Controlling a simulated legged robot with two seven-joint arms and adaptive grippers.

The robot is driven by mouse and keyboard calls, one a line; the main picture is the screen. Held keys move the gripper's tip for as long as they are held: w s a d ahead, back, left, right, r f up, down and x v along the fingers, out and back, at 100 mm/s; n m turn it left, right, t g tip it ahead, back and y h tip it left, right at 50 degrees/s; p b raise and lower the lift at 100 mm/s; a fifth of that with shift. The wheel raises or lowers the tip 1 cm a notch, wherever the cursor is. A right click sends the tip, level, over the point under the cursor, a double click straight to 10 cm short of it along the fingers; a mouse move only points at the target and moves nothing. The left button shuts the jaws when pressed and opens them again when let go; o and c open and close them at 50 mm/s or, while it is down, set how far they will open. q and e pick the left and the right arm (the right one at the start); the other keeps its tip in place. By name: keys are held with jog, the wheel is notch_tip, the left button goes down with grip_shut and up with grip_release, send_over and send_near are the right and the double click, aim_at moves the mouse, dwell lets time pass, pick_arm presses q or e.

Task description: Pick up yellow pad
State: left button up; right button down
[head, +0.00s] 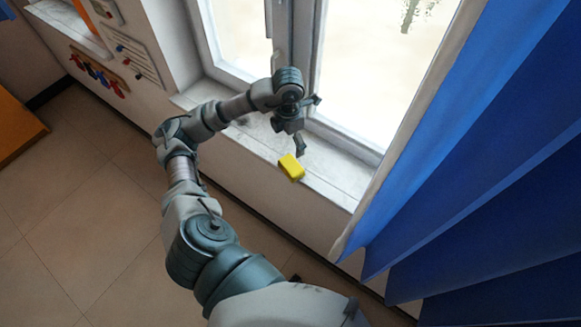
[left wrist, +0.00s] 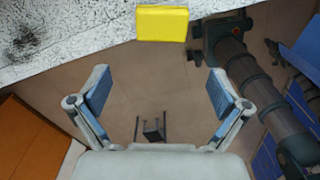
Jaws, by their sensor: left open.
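The yellow pad (head: 291,167) lies on the white marble window sill, close to its front edge. In the left wrist view the yellow pad (left wrist: 162,23) shows at the top centre, ahead of the fingers and apart from them. My left gripper (head: 303,125) is above the sill, near the pad on its window side. In the left wrist view my left gripper (left wrist: 158,92) has its two blue-padded fingers spread wide with nothing between them. My right gripper is not in view.
The window sill (head: 335,183) runs below a closed window frame (head: 345,140). A blue curtain (head: 440,140) hangs at the right. The tiled floor (head: 85,215) is clear at the left. An orange piece of furniture (head: 15,125) stands at the far left.

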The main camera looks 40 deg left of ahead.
pick_arm(q)
send_over(290, 165)
notch_tip(290, 165, down, 8)
jog(key=shift+r+p, duration=0.2)
jog(key=shift+p, duration=0.25)
notch_tip(290, 165, down, 6)
jog(key=shift+r+p, duration=0.15)
jog(key=shift+p, duration=0.6)
jog(key=c, duration=0.9)
jog(key=shift+r, duration=0.1)
jog(key=shift+c, duration=0.2)
jog(key=shift+r, duration=0.1)
